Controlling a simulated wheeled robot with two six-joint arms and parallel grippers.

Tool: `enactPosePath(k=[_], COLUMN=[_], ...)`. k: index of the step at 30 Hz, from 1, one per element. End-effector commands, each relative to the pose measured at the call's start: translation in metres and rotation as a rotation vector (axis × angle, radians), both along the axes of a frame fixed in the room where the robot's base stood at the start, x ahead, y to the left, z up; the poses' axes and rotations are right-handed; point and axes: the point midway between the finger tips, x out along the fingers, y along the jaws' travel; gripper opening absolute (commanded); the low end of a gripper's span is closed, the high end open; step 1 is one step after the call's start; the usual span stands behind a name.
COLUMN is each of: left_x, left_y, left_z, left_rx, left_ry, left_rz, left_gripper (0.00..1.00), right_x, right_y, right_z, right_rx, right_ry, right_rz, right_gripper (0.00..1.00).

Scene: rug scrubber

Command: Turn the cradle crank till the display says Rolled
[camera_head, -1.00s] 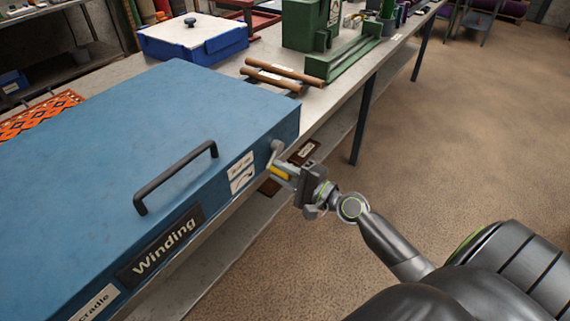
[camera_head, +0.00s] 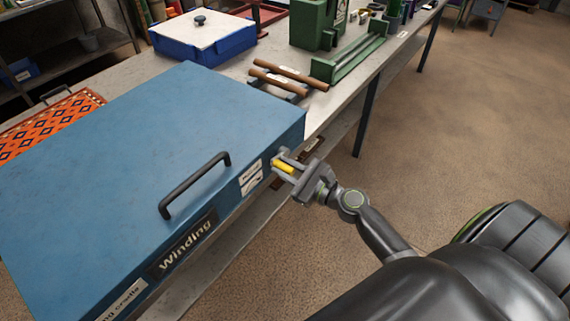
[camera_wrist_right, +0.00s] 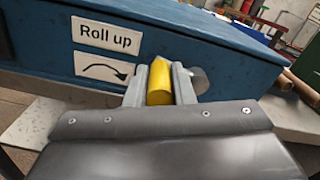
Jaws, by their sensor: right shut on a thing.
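The blue cradle (camera_head: 130,130) is a large box on the bench. It has a black handle on its lid, and its front display (camera_head: 186,243) reads "Winding". The crank's yellow grip (camera_head: 283,166) is at the cradle's right end. My right gripper (camera_head: 287,164) is shut on that grip, one finger on each side. In the right wrist view the yellow grip (camera_wrist_right: 160,82) stands between the fingers, with a round grey part of the crank (camera_wrist_right: 199,81) to its right. A "Roll up" label (camera_wrist_right: 107,36) with a curved arrow is beside it. My left gripper is out of view.
An orange patterned rug (camera_head: 50,122) lies at the cradle's left. Brown rollers (camera_head: 285,78), a blue box with a white lid (camera_head: 202,36) and a green machine (camera_head: 320,25) stand farther along the bench (camera_head: 345,100). Open floor lies to the right.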

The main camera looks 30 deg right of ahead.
Motion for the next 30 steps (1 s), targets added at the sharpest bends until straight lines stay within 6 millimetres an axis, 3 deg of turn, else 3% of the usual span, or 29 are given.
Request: enactPosePath(k=[1,15,30], left_x=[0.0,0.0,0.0], left_y=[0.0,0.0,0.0], left_z=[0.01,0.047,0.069], left_rx=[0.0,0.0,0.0], left_ry=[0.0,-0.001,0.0], left_rz=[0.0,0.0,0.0], left_gripper=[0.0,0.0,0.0], right_x=[0.001,0.006,0.011], right_y=[-0.001,-0.012,-0.025], right_z=[0.008,0.028,0.035], right_rx=[0.041,0.449,0.761], right_ry=[0.016,0.185,0.315], right_rz=[-0.001,0.0,-0.002], right_gripper=[0.0,0.0,0.0])
